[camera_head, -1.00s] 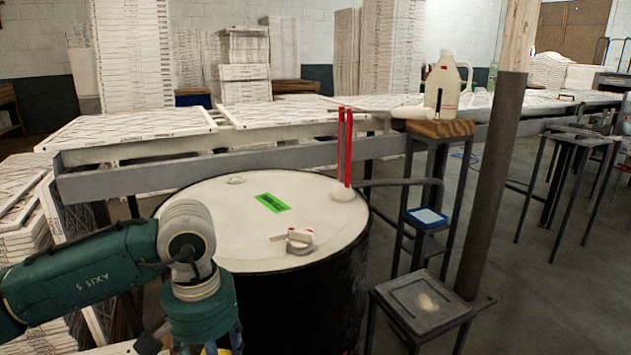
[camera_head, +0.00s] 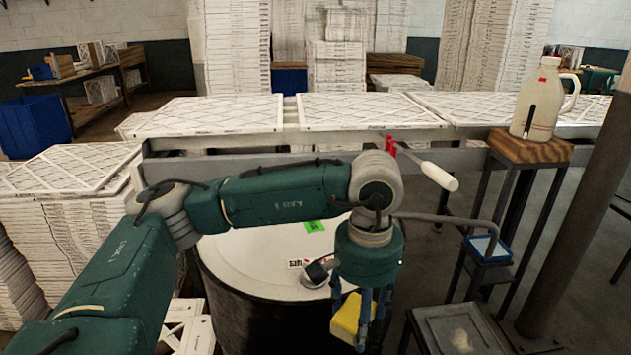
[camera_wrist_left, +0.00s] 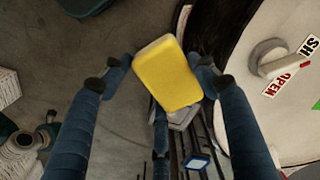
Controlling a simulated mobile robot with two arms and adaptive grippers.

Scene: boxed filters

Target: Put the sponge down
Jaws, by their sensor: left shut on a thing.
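A yellow sponge (camera_head: 351,319) with a pale edge shows at the bottom of my left gripper (camera_head: 368,325) in the head view. The gripper points down and holds the sponge in the air, in front of the drum's right side. The wrist view shows floor and a metal stand far below the sponge. My right gripper is in neither view.
A black drum with a white lid (camera_head: 243,254) stands behind my left arm, with a handled object (camera_head: 319,272) on it. A low metal stand (camera_head: 461,330) is at the lower right. A jug (camera_head: 543,103) stands on a wooden-topped stool (camera_head: 530,147).

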